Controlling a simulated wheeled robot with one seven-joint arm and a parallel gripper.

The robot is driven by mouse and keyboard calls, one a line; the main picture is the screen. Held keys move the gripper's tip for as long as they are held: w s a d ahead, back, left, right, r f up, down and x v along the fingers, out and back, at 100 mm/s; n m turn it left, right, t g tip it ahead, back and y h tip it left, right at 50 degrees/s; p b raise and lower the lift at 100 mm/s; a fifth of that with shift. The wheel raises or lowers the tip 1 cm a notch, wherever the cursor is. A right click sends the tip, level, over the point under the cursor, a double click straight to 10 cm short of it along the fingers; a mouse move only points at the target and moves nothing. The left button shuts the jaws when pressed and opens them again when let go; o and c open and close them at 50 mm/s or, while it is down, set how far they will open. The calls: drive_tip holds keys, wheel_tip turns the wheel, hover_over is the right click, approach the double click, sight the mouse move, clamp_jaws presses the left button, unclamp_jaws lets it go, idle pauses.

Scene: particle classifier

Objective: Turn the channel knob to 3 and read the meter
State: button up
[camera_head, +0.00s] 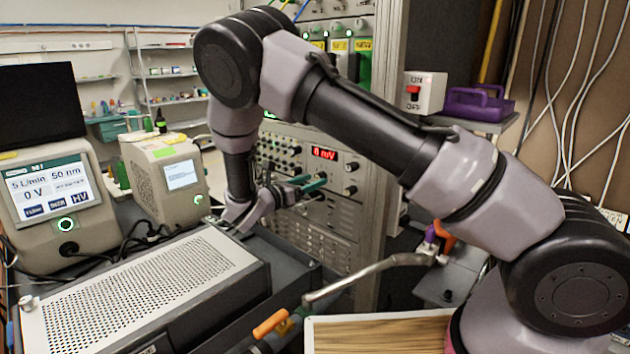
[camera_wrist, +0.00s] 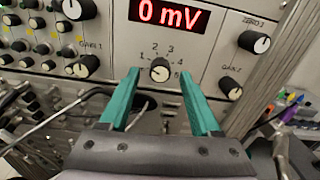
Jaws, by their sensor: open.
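The channel knob (camera_wrist: 159,70) is a small round knob with a light cap on the grey panel in the wrist view, ringed by the numbers 1 to 5. Its pointer is too small to read surely. The red meter display (camera_wrist: 168,14) above it reads 0 mV; the meter also shows in the head view (camera_head: 323,153). My gripper (camera_wrist: 158,76) is open, its two green fingers pointing at the panel. The knob appears between the fingertips, with visible gaps on both sides. In the head view my gripper (camera_head: 312,182) is in front of the panel below the meter.
Cables hang at lower left. A perforated metal case (camera_head: 150,285) and two instruments stand left of my arm.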

drive_tip(key=shift+x, duration=0.8)
clamp_jaws()
